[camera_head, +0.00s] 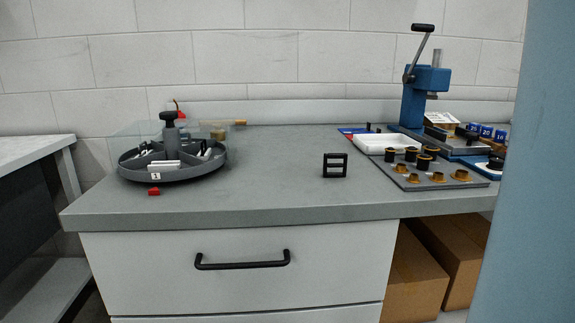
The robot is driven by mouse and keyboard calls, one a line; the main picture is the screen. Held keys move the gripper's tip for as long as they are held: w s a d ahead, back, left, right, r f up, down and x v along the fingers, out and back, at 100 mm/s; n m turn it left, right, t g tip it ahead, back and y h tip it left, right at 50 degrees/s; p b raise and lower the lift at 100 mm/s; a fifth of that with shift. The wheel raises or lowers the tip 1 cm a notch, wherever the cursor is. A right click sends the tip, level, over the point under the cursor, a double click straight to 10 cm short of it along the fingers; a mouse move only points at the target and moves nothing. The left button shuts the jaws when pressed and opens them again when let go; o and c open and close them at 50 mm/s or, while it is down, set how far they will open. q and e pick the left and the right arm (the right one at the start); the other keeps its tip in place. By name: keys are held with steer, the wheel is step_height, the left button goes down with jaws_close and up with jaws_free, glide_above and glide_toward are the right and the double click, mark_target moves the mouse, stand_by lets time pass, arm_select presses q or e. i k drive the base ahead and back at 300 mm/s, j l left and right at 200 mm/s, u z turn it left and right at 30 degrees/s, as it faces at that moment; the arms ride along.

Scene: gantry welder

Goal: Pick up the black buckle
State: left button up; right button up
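The black buckle (335,157) stands upright on the grey workbench (270,206), right of the middle of the top. It is a small rectangular black frame with openings through it. Bare bench surface surrounds it, and nothing touches it. Neither of my grippers shows in the head view, so I cannot see whether they are open or shut.
A round divided grey tray (186,174) with small parts stands on the left. A blue lever press (424,90), a white tray (384,143) and a grey plate with brass-coloured parts (462,184) stand on the right. A blue-grey surface (540,200) blocks the right edge. The bench's middle is clear.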

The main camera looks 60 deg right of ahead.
mark_target(329, 156)
steer(key=z, duration=2.05)
